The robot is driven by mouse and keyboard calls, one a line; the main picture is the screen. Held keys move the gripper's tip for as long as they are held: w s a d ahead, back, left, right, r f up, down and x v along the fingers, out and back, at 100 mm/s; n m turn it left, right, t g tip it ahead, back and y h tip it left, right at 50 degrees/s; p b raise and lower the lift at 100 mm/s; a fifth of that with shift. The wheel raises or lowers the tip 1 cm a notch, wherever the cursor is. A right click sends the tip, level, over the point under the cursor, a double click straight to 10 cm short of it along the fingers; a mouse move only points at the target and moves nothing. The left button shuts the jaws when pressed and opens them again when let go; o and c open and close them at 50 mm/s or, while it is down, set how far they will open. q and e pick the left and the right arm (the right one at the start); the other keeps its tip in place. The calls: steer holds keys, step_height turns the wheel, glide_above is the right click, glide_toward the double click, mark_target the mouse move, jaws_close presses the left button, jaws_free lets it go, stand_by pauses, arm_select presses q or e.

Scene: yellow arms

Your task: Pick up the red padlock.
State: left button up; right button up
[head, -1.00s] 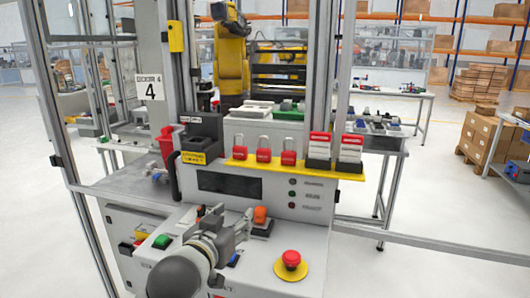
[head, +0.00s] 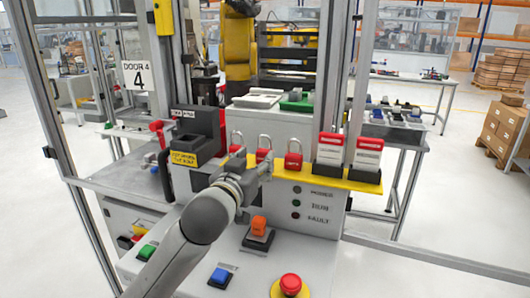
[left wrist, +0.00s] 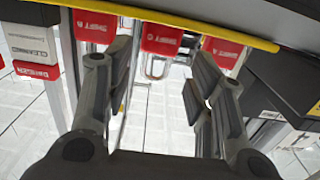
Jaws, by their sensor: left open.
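Three red padlocks with pale shackles stand in a row on the yellow-edged ledge (head: 345,184): the left padlock (head: 237,150), the middle padlock (head: 263,156) and the right padlock (head: 293,160). My left gripper (head: 254,164) is open in front of the left and middle ones, partly covering them. In the left wrist view, which looks upside down, the gripper (left wrist: 160,80) has its fingers apart. The middle padlock (left wrist: 161,38) shows in the gap between them, with nothing visibly gripped. Contact cannot be told. My right gripper is not in view.
Red-and-white tag stacks (head: 368,155) stand right of the padlocks, and a black holder (head: 198,140) stands left. Below are an orange switch (head: 258,228), a blue switch (head: 220,275) and a red stop button (head: 290,284). Frame posts rise on both sides.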

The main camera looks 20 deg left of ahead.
mark_target(263, 154)
arm_select(q)
steer(key=shift+w, duration=0.5)
steer(key=shift+w+f, duration=0.15)
steer(key=shift+w, duration=0.45)
steer(key=w+p, duration=0.2)
steer(key=w, duration=0.2)
steer(key=shift+w+d+f, duration=0.1)
steer(key=shift+w+d, duration=0.05)
steer(key=shift+w+f, duration=0.1)
steer(key=shift+w, duration=0.15)
steer(key=shift+c, duration=0.9)
steer(key=c, duration=0.7)
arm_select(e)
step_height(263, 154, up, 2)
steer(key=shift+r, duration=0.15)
